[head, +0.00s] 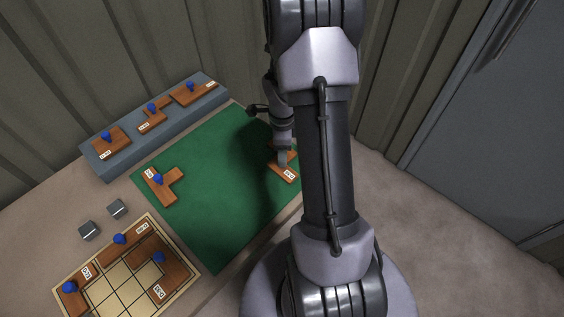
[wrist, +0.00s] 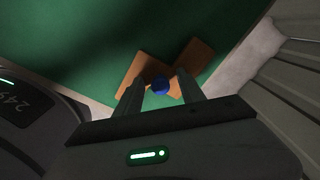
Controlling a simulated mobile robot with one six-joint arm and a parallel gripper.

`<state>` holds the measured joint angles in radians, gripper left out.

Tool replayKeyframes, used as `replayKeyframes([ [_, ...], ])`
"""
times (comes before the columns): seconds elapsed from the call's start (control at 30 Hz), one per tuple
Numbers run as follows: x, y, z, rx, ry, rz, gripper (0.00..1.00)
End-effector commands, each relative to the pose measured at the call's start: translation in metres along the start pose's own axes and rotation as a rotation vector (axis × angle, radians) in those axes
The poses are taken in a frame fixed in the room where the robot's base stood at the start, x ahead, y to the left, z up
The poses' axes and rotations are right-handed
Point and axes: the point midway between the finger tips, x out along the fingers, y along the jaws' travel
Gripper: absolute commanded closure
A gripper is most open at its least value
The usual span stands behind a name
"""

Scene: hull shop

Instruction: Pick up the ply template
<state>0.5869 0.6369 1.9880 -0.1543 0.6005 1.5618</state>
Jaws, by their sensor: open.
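Several brown wooden pieces with blue knobs and white labels are in view; I cannot tell from their labels which is named. One wooden piece (head: 284,170) lies on the green mat (head: 215,225) under my gripper (head: 283,160), partly hidden by my arm. In the wrist view this piece (wrist: 196,56) shows its blue knob (wrist: 161,85) between the fingertips of my open gripper (wrist: 161,92). I cannot tell whether the fingers touch the knob. Another wooden piece (head: 167,190) lies on the mat's left part.
A blue-grey ledge (head: 118,166) at the back left bears three wooden pieces (head: 110,143). A gridded board (head: 112,291) at the front left holds more pieces (head: 123,247). Ribbed walls (head: 190,35) rise behind. The mat's middle is clear.

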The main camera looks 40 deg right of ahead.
Motion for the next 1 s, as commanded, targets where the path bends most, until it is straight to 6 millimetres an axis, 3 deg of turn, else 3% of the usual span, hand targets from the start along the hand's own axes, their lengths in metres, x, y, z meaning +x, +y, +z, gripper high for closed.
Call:
replayKeyframes([
  [0.17,-0.001,-0.001,0.000,0.001,0.000,-0.002,0.56],
  [0.4,-0.002,0.000,0.000,0.001,0.000,-0.001,1.00],
  [0.77,-0.004,-0.001,0.000,0.001,0.000,-0.001,1.00],
  [1.0,-0.033,-0.001,0.000,0.001,-0.001,-0.003,1.00],
])
